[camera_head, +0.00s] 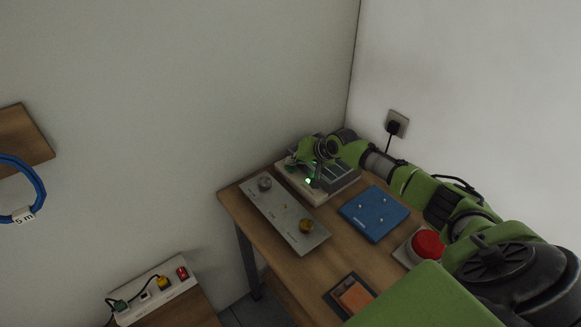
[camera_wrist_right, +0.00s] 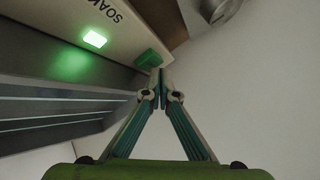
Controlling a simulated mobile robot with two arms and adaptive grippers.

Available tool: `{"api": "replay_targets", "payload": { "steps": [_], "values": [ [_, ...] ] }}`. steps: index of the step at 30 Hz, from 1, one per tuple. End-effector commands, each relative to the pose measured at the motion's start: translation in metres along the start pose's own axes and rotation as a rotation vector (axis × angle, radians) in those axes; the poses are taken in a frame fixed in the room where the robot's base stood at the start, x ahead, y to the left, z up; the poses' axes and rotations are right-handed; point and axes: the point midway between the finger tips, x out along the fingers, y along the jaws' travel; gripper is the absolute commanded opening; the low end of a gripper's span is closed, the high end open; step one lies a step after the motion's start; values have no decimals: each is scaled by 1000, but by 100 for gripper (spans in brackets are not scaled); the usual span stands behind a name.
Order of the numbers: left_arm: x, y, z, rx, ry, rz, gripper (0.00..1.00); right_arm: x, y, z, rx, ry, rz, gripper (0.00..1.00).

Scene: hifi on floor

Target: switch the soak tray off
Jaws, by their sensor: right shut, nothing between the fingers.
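The soak tray (camera_head: 345,187) is a pale box with dark slots at the back of the wooden table, against the wall. Its green indicator light is lit in the head view (camera_head: 308,181) and in the right wrist view (camera_wrist_right: 95,39), where part of the word SOAK shows upside down. A green switch (camera_wrist_right: 148,59) sticks out from the same panel. My right gripper (camera_wrist_right: 161,73) is shut and empty, its fingertips right at this switch; I cannot tell whether they touch it. In the head view my right gripper (camera_head: 304,158) is over the tray's left end. My left gripper is not in view.
Beside the tray are a grey panel with knobs (camera_head: 282,212), a blue plate (camera_head: 374,213) and a red button (camera_head: 428,243). An orange pad (camera_head: 354,297) lies nearer. A power strip (camera_head: 150,290) is lower left, a wall socket (camera_head: 397,122) behind.

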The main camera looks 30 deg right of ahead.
Motion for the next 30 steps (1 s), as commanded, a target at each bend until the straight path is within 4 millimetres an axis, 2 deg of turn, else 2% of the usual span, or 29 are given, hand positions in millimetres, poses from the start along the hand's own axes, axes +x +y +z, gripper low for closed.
{"api": "replay_targets", "payload": {
  "steps": [17,30],
  "values": [
    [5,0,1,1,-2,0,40,6,5,5,0,0,0,0],
    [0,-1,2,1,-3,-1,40,3,3,3,0,-1,1,0]
  ]
}}
